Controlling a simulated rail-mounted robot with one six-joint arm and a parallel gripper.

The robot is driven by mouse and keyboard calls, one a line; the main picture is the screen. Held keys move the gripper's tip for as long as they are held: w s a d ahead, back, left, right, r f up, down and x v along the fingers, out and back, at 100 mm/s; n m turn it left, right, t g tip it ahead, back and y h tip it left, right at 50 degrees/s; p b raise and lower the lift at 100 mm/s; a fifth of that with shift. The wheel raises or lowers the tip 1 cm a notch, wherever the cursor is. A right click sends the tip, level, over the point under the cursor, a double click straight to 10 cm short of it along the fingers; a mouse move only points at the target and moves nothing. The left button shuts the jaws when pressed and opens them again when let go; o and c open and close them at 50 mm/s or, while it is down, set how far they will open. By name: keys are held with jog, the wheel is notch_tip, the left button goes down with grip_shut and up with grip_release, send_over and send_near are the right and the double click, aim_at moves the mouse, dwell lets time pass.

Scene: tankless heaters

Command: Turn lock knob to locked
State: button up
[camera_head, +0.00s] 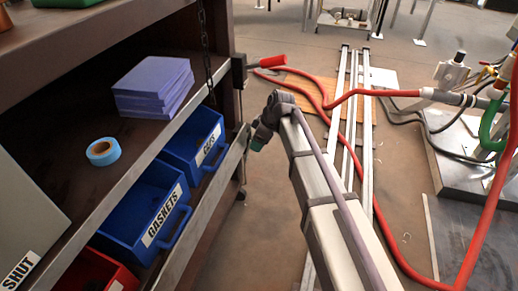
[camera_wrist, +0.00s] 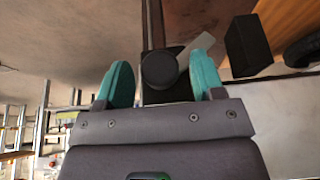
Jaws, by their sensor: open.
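In the wrist view a dark round knob (camera_wrist: 158,69), which looks like the lock knob, sits on a dark mount between the two teal fingers of my gripper (camera_wrist: 162,79). The fingers are apart, one on each side of the knob; I cannot tell whether either touches it. A flat grey piece (camera_wrist: 197,48) sticks out beside the knob toward the upper right. In the head view my gripper (camera_head: 257,143) is at the end of my arm, close to the right end of the shelf unit. The knob cannot be made out there.
The shelf (camera_head: 85,145) at left holds purple blocks (camera_head: 152,88), blue tape (camera_head: 103,151) and a blue GASKETS bin (camera_head: 140,222). A black block (camera_wrist: 241,45) is right of the knob in the wrist view. Red hose (camera_head: 385,93) crosses the floor at right.

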jog(key=shift+c, duration=0.3)
grip_shut()
dwell(0.3)
